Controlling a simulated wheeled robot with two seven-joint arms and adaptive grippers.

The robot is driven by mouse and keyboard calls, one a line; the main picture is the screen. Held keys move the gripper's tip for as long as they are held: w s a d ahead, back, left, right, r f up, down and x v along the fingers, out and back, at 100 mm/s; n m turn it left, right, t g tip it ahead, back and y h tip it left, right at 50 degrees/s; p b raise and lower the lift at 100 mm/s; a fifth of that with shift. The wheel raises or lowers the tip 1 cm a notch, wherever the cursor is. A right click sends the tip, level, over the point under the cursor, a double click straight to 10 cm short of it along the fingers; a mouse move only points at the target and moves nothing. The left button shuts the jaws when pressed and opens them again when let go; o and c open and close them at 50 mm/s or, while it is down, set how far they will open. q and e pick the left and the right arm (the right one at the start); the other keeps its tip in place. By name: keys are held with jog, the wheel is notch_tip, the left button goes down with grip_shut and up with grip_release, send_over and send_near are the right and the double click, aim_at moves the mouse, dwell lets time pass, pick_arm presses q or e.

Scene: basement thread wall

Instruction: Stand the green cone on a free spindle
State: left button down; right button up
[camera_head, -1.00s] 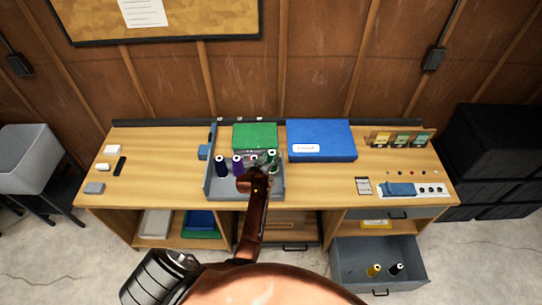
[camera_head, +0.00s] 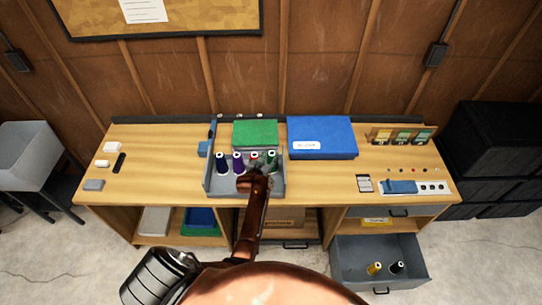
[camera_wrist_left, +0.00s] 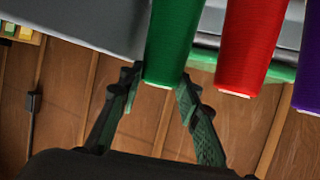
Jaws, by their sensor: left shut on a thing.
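The green cone (camera_head: 271,161) is upright at the right end of a row of cones in the grey tray (camera_head: 208,186) on the bench. It also shows in the left wrist view (camera_wrist_left: 172,38), between the two fingers of my left gripper (camera_wrist_left: 158,80). My left gripper (camera_head: 262,172) is shut on the green cone from the near side. Beside it stand a red cone (camera_head: 254,158), a purple cone (camera_head: 238,162) and a dark blue cone (camera_head: 222,163). The green cone's base and any spindle under it are hidden. My right gripper is not in view.
A green box (camera_head: 255,133) and a blue box (camera_head: 320,138) lie behind and right of the tray. An open drawer (camera_head: 345,255) at lower right holds a yellow cone (camera_head: 374,268) and a black cone (camera_head: 397,267).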

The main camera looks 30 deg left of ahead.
pick_arm(q)
jog(key=shift+f, duration=0.25)
dwell(0.3)
jog(key=shift+f+b, duration=0.15)
jog(key=shift+b, duration=0.15)
jog(key=c, duration=1.3)
grip_release()
jog(key=shift+s, duration=0.1)
jog(key=v, duration=0.7)
jog(key=shift+s, duration=0.15)
